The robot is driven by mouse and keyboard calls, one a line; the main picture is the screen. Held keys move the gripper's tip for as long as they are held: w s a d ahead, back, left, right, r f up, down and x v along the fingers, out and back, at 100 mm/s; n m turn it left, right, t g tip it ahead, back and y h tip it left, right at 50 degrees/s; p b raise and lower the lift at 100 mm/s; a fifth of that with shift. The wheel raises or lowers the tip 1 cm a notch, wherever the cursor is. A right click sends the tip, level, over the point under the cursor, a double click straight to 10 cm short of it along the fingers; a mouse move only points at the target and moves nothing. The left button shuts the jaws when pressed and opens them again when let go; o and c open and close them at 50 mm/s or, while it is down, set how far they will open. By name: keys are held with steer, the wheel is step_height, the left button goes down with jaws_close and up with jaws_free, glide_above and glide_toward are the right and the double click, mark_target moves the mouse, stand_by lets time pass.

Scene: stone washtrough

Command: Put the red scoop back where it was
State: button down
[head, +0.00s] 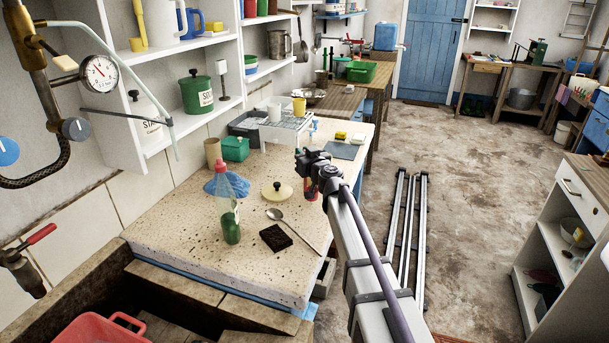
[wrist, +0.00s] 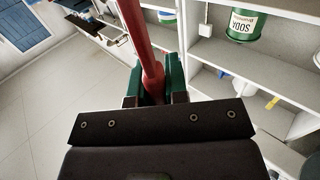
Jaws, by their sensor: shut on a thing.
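My gripper (head: 308,165) is over the right edge of the speckled stone counter in the head view, small and dark. In the wrist view its green-padded fingers (wrist: 154,82) are shut on a long red handle, taken as the red scoop (wrist: 139,35). The handle runs up out of the top of the wrist view, so the scoop's bowl is not seen there. In the head view a bit of red (head: 310,188) shows just below the gripper, partly hidden by my arm. Where the scoop was before is not shown.
White shelves (head: 215,108) hold a green soda canister (head: 196,92). Floor to the right is open, with rails.

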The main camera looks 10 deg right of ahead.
step_height(320, 180, down, 4)
steer(key=b, duration=0.3)
steer(key=shift+r, duration=0.15)
steer(key=c, duration=1.1)
jaws_free()
steer(key=shift+r, duration=0.15)
steer(key=v, duration=1.2)
steer(key=shift+r, duration=0.1)
